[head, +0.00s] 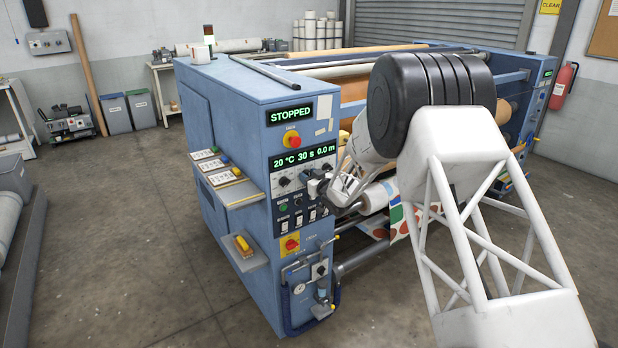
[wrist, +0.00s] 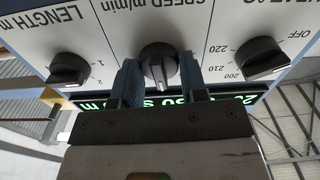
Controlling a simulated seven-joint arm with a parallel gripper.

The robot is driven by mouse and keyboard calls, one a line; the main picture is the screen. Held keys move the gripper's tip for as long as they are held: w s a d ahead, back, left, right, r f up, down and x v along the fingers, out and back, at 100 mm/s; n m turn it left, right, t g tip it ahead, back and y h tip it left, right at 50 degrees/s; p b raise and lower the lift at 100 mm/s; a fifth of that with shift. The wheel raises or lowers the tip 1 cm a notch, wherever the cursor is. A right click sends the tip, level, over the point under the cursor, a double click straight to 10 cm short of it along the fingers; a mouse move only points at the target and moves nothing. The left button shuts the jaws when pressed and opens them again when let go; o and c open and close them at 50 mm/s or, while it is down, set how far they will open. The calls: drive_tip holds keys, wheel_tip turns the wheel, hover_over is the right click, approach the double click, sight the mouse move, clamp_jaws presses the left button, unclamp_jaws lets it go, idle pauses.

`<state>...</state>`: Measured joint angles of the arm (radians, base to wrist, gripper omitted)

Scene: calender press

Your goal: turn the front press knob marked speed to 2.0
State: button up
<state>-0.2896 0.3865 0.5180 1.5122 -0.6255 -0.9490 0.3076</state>
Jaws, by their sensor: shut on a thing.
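The speed knob (wrist: 158,62) is a black round knob with a raised grip bar, under the printed word SPEED m/min, which shows upside down in the wrist view. My gripper (wrist: 160,76) has one finger on each side of this knob and is shut on it. The scale numbers around the knob are hidden, so I cannot read its setting. In the head view my gripper (head: 318,187) is at the press's front panel, below the green readout (head: 304,157), and covers the knob.
A length knob (wrist: 70,68) and a heat knob (wrist: 262,58) flank the speed knob closely. The sign (head: 289,112) reads STOPPED; the readout shows 20 °C, 30 s, 0.0 m. A red stop button (head: 293,140) sits above, and a red rotary switch (head: 291,244) below.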

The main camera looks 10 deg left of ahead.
drive_tip(key=shift+d+f+m, duration=0.1)
drive_tip(key=shift+m, duration=0.4)
drive_tip(key=o, duration=0.9)
drive_tip(key=v, duration=0.7)
drive_tip(key=shift+s+d, duration=0.25)
drive_tip(key=shift+s, duration=0.05)
